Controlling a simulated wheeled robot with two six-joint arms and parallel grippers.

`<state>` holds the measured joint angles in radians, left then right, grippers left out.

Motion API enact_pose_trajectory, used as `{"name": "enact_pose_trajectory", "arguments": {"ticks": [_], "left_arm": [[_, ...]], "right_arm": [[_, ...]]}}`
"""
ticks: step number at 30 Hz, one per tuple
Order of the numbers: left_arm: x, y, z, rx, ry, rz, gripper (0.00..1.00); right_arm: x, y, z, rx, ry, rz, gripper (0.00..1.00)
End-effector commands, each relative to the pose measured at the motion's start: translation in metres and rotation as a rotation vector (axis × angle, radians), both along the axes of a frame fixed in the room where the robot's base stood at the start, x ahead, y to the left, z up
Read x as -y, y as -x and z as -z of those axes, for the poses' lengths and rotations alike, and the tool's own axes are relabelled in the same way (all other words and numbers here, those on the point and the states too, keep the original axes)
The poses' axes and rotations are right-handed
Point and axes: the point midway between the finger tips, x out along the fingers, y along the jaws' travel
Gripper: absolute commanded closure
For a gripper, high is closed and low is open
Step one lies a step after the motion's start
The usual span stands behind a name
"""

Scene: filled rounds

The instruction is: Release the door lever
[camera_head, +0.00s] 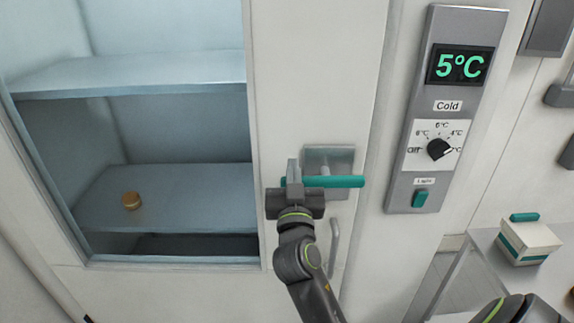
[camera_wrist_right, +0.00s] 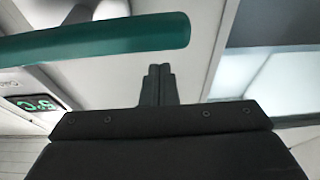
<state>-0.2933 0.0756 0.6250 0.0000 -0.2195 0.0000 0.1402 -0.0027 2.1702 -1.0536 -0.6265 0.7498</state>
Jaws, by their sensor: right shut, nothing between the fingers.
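The teal door lever (camera_head: 335,182) is level, on a grey square plate (camera_head: 330,157) fixed to the white door. It also crosses the upper left of the right wrist view (camera_wrist_right: 110,38), with its rounded free end showing. My right gripper (camera_head: 293,172) is in front of the lever's left end in the head view and hides part of it. Its two fingers (camera_wrist_right: 157,80) are together and empty, just below the lever in the wrist picture. I cannot tell whether they touch it. My left gripper is not in view.
A control panel (camera_head: 445,110) reading 5°C is right of the door. A grey curved handle (camera_head: 334,245) is below the lever. A white and teal box (camera_head: 528,241) stands at lower right.

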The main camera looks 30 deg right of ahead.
Motion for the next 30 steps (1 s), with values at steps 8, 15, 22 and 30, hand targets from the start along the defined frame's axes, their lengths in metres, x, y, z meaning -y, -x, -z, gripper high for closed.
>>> {"name": "enact_pose_trajectory", "arguments": {"ticks": [8, 15, 22, 30], "left_arm": [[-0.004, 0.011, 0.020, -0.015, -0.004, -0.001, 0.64], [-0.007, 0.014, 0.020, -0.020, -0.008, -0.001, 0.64], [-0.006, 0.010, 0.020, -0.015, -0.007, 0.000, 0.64], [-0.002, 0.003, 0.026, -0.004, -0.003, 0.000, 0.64]], "right_arm": [[0.006, 0.011, 0.026, 0.003, 0.001, 0.012, 1.00], [0.007, 0.013, 0.027, 0.003, 0.001, 0.015, 1.00], [0.007, 0.012, 0.027, 0.002, 0.002, 0.014, 1.00], [0.006, -0.004, 0.034, -0.031, 0.057, 0.014, 1.00]]}}
